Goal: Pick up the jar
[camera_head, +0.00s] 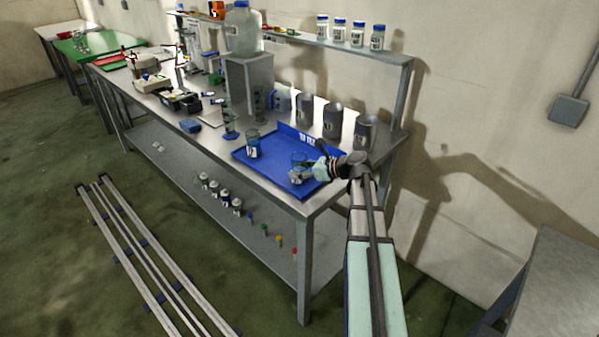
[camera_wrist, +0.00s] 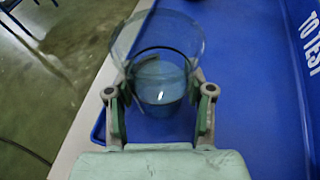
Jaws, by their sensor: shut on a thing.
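A clear glass jar (camera_wrist: 158,85) with some bluish liquid or tint low in it stands between the fingers of my gripper (camera_wrist: 161,100) in the wrist view. The fingers close on it from both sides. I cannot tell whether the jar touches the tray.
Another jar (camera_head: 253,147) with a label stands on the tray's left part. Several grey metal canisters (camera_head: 333,120) stand behind the tray. A large bottle (camera_head: 243,30) stands on a grey box (camera_head: 249,78). White jars with blue lids (camera_head: 339,31) stand on the upper shelf.

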